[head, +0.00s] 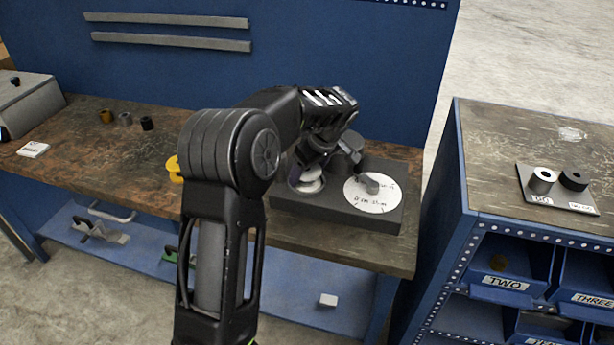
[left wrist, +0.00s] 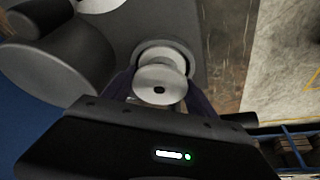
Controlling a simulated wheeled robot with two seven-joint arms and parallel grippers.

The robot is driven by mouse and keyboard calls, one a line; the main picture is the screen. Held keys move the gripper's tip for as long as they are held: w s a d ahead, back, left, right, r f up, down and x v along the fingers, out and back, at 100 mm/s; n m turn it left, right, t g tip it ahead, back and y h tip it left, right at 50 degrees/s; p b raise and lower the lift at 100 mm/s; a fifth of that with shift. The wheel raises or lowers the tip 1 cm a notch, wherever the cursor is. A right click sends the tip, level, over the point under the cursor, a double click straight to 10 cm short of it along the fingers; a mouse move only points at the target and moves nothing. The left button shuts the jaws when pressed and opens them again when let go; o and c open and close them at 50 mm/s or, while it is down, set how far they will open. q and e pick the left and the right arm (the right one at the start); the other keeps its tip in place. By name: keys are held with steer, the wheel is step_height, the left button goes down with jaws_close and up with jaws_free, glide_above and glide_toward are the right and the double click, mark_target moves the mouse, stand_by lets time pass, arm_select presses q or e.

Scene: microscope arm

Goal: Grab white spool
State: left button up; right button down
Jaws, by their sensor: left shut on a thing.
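In the head view the spool (head: 309,182) shows at the left part of the dark grey block (head: 375,232), partly behind my left gripper (head: 308,172). In the wrist view, a round recess shows just behind the spool; I cannot tell whether the spool still touches it. My right gripper is not in view.
A white marked disc (head: 372,193) lies on the block, with a grey cylinder beside it. A yellow object (head: 174,168) and several small spools stand farther left on the bench. A blue cabinet with bins (head: 505,270) stands at right, carrying a plate with two spools.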

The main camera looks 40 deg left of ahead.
arm_select(q)
step_height(320, 180, up, 10)
steer(key=shift+b, duration=0.55)
steer(key=shift+c, duration=0.2)
stand_by(0.4)
